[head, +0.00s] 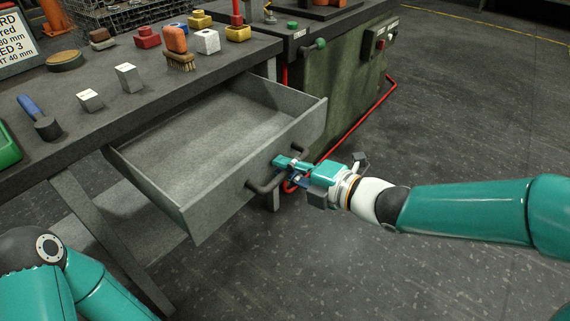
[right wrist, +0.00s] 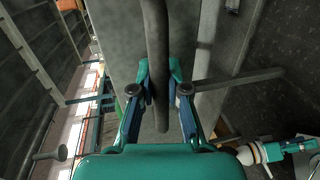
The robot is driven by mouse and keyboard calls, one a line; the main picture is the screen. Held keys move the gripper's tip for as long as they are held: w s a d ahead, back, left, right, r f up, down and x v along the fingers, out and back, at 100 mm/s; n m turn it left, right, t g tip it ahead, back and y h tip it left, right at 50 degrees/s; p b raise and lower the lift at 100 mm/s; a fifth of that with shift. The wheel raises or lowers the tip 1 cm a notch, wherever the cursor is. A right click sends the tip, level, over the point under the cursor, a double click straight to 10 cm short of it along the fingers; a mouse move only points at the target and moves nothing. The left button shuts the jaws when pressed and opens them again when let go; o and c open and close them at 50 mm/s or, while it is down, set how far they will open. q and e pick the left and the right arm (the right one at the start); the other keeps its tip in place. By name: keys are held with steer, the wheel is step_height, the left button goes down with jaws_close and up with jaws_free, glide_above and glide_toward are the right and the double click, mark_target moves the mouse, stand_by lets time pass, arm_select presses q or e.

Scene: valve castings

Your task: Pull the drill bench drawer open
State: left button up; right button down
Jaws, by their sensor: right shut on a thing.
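The drawer (head: 222,208) of the grey bench stands well out from under the top, and its inside is bare. Its dark bar handle (head: 263,187) is on the front panel. My right gripper (head: 287,166) is shut on the handle near its middle, coming from the right. In the right wrist view the handle (right wrist: 157,70) runs between the two fingers (right wrist: 159,85), which close on it from both sides. My left arm shows at the lower left of the head view, but its gripper is outside that picture.
A machine cabinet (head: 335,95) with a red pipe (head: 370,112) stands behind the drawer. The floor (head: 440,110) in front and to the right is clear.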

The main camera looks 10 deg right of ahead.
steer(key=shift+s+a+f, duration=0.15)
steer(key=shift+s+a, duration=0.05)
steer(key=shift+a, duration=0.05)
steer(key=c, duration=1.3)
jaws_free()
steer(key=shift+c, duration=0.2)
steer(key=shift+o, duration=1)
steer(key=shift+d, duration=0.1)
steer(key=shift+d, duration=0.1)
steer(key=shift+s+d+r, duration=0.15)
steer(key=shift+d+r, duration=0.05)
steer(key=v, duration=1.1)
steer(key=shift+s, duration=0.15)
steer(key=shift+d+f, duration=0.1)
